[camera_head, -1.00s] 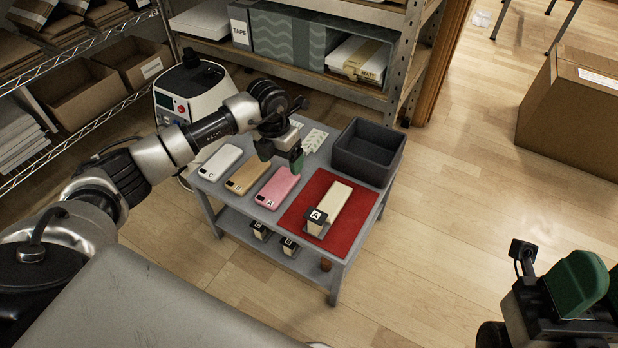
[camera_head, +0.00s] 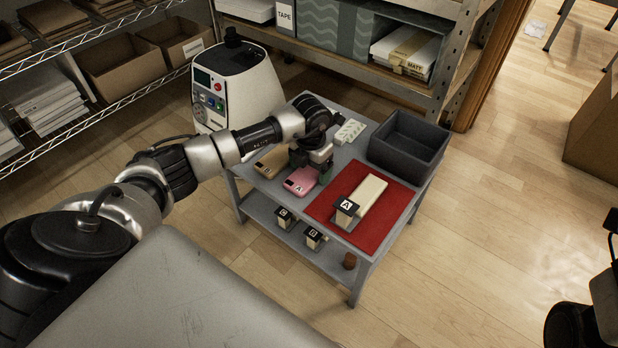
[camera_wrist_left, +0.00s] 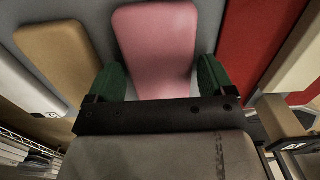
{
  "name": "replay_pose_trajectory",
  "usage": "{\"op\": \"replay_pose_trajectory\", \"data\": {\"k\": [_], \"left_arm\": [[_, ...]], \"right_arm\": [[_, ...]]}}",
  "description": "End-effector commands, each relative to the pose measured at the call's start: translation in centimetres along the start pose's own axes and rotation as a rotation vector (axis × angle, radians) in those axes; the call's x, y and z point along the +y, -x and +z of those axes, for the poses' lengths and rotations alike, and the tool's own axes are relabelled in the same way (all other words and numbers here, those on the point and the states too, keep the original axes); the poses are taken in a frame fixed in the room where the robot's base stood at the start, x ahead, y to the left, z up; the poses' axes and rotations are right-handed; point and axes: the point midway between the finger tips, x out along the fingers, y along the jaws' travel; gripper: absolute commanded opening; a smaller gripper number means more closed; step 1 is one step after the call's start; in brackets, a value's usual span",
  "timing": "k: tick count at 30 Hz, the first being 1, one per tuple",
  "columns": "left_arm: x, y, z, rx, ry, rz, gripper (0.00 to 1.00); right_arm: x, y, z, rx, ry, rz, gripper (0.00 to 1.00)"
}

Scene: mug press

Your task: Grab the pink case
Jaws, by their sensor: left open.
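The pink case (camera_head: 300,181) lies flat on the grey table, between the tan case (camera_head: 272,162) and the red mat (camera_head: 398,205). My left gripper (camera_head: 312,172) is low over the pink case and hides its far part. In the left wrist view the pink case (camera_wrist_left: 157,45) lies between the two green fingers of the left gripper (camera_wrist_left: 157,82). The fingers are apart, one on each side of it. Whether they touch its sides cannot be told. At the right edge of the head view, dark parts of my right arm show, but its fingers do not.
A cream block with an A-marked stamp (camera_head: 346,206) stands on the red mat. A dark grey bin (camera_head: 408,141) is at the table's back right. C- and B-marked stamps (camera_head: 284,215) stand on the lower shelf. A white machine (camera_head: 236,87) stands behind the table.

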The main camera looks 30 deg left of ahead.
Motion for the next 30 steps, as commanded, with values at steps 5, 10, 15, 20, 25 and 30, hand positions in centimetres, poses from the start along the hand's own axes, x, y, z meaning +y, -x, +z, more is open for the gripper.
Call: {"op": "replay_pose_trajectory", "data": {"k": [5,10,15,20,25,30], "left_arm": [[0.0,-0.2,0.0,-0.001,0.0,0.0,0.83],[0.0,-0.2,0.0,0.0,-0.001,-0.001,0.71],[0.0,-0.2,0.0,-0.001,-0.001,-0.001,0.47],[0.0,-0.2,0.0,-0.001,-0.001,-0.001,0.47],[0.0,0.4,0.0,-0.001,-0.001,0.0,0.47],[0.0,2.3,0.0,-0.003,-0.002,-0.001,0.47]], "right_arm": [[0.0,-0.2,0.0,0.006,0.001,-0.002,0.43],[0.0,-0.2,0.0,0.005,0.001,-0.002,0.43],[0.0,-0.2,0.0,0.006,0.001,-0.002,0.43],[0.0,-0.2,0.0,0.006,0.0,-0.002,0.43],[0.0,-0.5,-0.1,0.009,0.0,-0.002,0.43],[0.1,0.2,0.1,-0.04,-0.004,0.014,0.43]]}}
